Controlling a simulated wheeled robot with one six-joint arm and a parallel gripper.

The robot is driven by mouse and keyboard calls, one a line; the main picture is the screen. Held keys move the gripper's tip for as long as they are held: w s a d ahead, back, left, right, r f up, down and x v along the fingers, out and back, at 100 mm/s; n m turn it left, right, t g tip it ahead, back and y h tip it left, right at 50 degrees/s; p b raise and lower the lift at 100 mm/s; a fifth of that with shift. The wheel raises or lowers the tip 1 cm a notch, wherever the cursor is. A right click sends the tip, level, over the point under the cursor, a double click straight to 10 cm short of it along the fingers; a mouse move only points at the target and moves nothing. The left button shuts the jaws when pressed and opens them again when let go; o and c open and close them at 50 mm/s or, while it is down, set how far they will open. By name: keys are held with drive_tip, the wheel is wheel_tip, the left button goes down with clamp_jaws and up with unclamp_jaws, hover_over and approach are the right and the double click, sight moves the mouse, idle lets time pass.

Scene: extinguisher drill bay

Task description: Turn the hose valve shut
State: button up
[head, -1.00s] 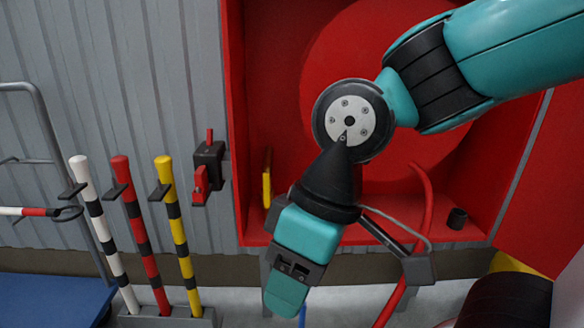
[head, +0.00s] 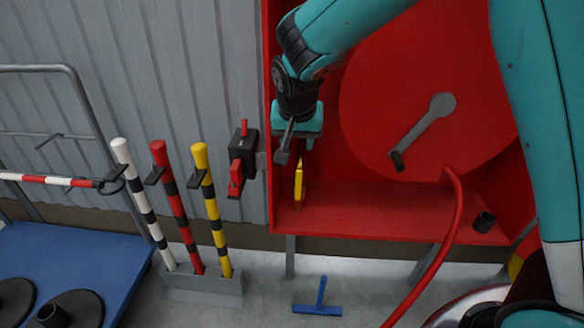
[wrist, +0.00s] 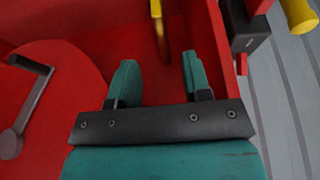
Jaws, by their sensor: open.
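A flat yellow lever (head: 299,185), which looks like the hose valve's handle, stands upright inside the red cabinet near its left wall. It also shows in the wrist view (wrist: 158,28), beyond the fingertips and roughly between them in the picture. My gripper (wrist: 160,72) is open, with nothing between its teal fingers. In the head view my gripper (head: 304,140) points down just above the lever; its fingers are partly hidden by the wrist parts. I see no contact with the lever. The valve's body cannot be made out.
The red reel (head: 390,100) with its grey crank (head: 425,130) is right of the lever, and the red hose (head: 437,252) hangs below. A black box with a red handle (head: 238,165) is on the wall left of the cabinet. Striped poles (head: 175,205) stand lower left.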

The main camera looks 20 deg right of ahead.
sight(299, 172)
drive_tip(key=x, duration=1.7)
drive_tip(key=shift+w+d+f, duration=0.1)
drive_tip(key=shift+w+d, duration=0.05)
drive_tip(key=shift+d, duration=0.1)
drive_tip(key=shift+c, duration=0.3)
clamp_jaws()
